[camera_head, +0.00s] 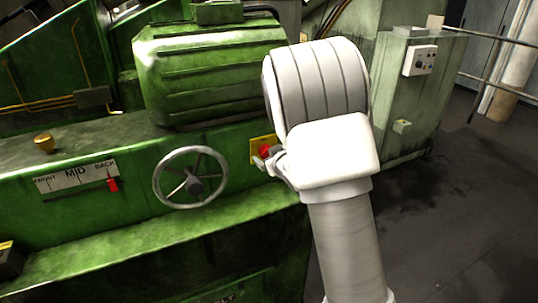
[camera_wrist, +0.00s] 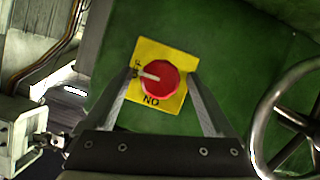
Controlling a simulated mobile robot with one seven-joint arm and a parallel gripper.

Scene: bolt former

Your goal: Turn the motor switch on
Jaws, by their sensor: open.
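The motor switch is a round red knob (camera_wrist: 160,78) on a square yellow plate (camera_wrist: 146,50), fixed to the green machine face. A white pointer line on the knob points left, towards small dark lettering I cannot fully read. Lettering like "ON", upside down, shows on the plate below the knob. The switch also shows in the head view (camera_head: 264,151), partly hidden by my gripper (camera_head: 270,164). In the wrist view my gripper's (camera_wrist: 161,75) two fingers are apart, one on each side of the knob. I cannot tell whether they touch it.
A metal handwheel (camera_head: 190,178) stands left of the switch and shows at the right of the wrist view (camera_wrist: 290,125). A green motor housing (camera_head: 210,75) is above. A lever scale (camera_head: 76,178) is at the left. A grey cabinet (camera_head: 405,85) stands right.

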